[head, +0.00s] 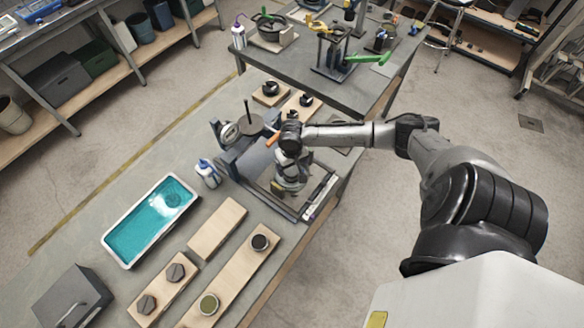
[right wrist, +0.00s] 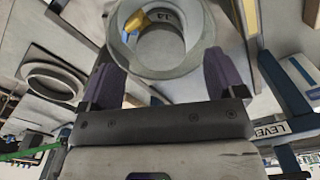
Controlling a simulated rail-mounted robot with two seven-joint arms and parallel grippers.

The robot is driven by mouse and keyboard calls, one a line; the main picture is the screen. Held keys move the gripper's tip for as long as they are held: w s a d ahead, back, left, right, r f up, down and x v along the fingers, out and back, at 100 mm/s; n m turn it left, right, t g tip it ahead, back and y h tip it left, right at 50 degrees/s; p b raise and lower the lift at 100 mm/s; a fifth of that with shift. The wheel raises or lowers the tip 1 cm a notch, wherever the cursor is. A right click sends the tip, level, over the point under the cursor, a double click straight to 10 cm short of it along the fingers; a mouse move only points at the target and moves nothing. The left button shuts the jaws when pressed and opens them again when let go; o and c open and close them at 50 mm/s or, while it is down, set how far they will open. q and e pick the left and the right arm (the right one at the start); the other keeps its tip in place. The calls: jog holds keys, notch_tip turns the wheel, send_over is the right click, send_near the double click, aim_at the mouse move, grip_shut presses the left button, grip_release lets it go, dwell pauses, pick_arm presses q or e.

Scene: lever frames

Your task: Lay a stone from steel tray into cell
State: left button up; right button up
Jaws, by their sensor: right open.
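My right gripper (head: 290,178) reaches down over the dark-edged frame on the bench. In the right wrist view its purple-padded jaws (right wrist: 162,82) are open on either side of a grey round ring (right wrist: 190,62). A yellow piece (right wrist: 137,22) and a mark like "14" show inside the ring. I cannot tell whether the pads touch the ring. No stone or steel tray can be made out for certain; the arm hides part of the frame (head: 284,209). My left gripper is not in view.
A white tray with a teal inside (head: 111,242) lies left on the bench. Wooden boards (head: 217,228) near the front carry several dark round and hexagonal pieces (head: 175,272). A white-and-blue bottle (head: 208,174) stands left of the frame. A grey box (head: 72,298) is at front left.

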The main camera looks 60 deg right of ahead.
notch_tip(320, 180, up, 10)
jog(key=shift+r, duration=0.25)
dwell(0.4)
